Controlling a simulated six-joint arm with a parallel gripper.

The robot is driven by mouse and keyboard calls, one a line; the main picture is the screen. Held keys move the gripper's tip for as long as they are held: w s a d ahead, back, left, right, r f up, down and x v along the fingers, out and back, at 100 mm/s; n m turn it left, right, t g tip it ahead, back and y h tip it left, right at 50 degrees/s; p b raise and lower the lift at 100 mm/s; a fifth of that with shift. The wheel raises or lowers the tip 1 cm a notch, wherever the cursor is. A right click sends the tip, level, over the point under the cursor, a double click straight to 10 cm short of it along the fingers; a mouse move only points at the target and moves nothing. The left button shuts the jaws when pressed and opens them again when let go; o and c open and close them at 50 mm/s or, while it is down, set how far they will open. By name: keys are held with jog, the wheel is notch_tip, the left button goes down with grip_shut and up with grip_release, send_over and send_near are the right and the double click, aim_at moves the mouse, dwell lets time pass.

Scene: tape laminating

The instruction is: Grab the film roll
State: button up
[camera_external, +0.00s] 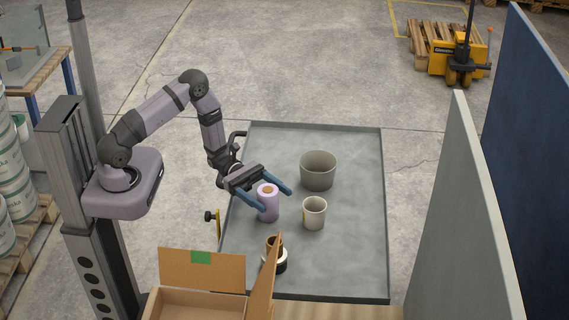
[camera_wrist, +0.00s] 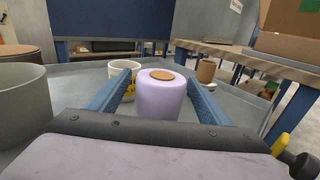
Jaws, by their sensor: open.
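The film roll (camera_external: 268,206) is a lilac cylinder with a brown core, standing upright on the grey tray table. In the wrist view the film roll (camera_wrist: 160,97) stands between the two blue fingers, with its lower part hidden behind my gripper's body. My gripper (camera_external: 276,197) is open, with one finger on each side of the roll. The fingers reach around the roll's upper part; I cannot tell whether either one touches it.
A white cup (camera_external: 315,213) stands right of the roll, and a larger grey pot (camera_external: 318,171) stands behind. A brown roll on a black-and-white base (camera_external: 274,260) stands in front. An open cardboard box (camera_external: 203,270) is at the front left. The table's right side (camera_external: 358,225) is clear.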

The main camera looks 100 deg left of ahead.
aim_at(275, 205)
jog(key=shift+f, duration=0.75)
jog(key=shift+w+d+f, duration=0.15)
jog(key=shift+w+d, duration=0.1)
jog(key=shift+p+x, duration=0.3)
jog(key=shift+x, duration=0.85)
jog(key=c, duration=1.4)
